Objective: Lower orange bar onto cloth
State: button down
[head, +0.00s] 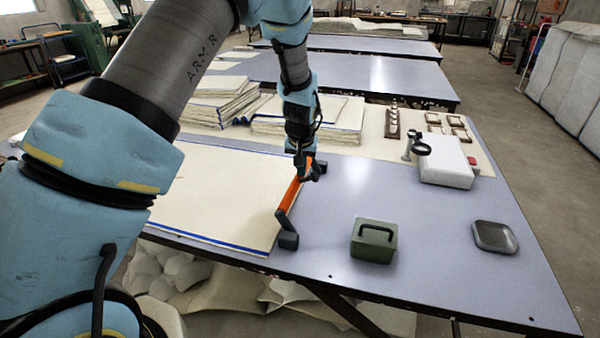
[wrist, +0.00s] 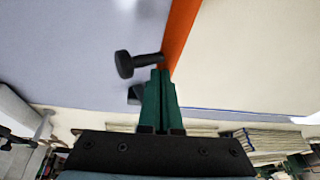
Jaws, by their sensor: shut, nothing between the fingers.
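The orange bar (head: 290,195) stands along the right edge of the cream cloth (head: 215,200), with a dark block at its near end. Its raised height over the cloth is hard to judge. My gripper (head: 304,172) is at the bar's far part. In the wrist view the green fingers of my gripper (wrist: 160,76) are shut together with nothing between them. Their tips are beside the orange bar (wrist: 180,35) and a black knob (wrist: 125,64); whether they touch is unclear. The cloth (wrist: 255,55) lies to the right there.
A green box with a handle (head: 374,240) and a dark grey tray (head: 494,237) stand on the table (head: 320,255) at right. A white device (head: 445,162) is behind them. Folded cloth stacks (head: 215,102) lie at the back.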

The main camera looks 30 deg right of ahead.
jog(key=w+a+f+g+h+b, duration=0.1)
jog(key=w+a+g+h+b, duration=0.1)
jog(key=b, duration=0.1)
jog(key=shift+a+f+n+h, duration=0.1)
jog(key=shift+f+n+h, duration=0.1)
jog(key=shift+n+h, duration=0.15)
jog(key=shift+w+a+f+n+g+h+b, duration=0.15)
jog(key=shift+w+a+f+g+h+b, duration=0.3)
jog(key=shift+g+h+b, duration=0.25)
jog(key=shift+w+a+f+n+g+h+b, duration=0.1)
jog(key=shift+w+a+f+g+h+b, duration=0.2)
jog(key=shift+f+g+h+b, duration=0.3)
jog(key=shift+w+a+f+b, duration=0.35)
jog(key=shift+f+b, duration=0.1)
jog(key=shift+f, duration=0.1)
jog(key=shift+w+a+f+b, duration=0.2)
jog(key=shift+a+f+b, duration=0.1)
jog(key=shift+f+b, duration=0.2)
jog(key=shift+f, duration=0.1)
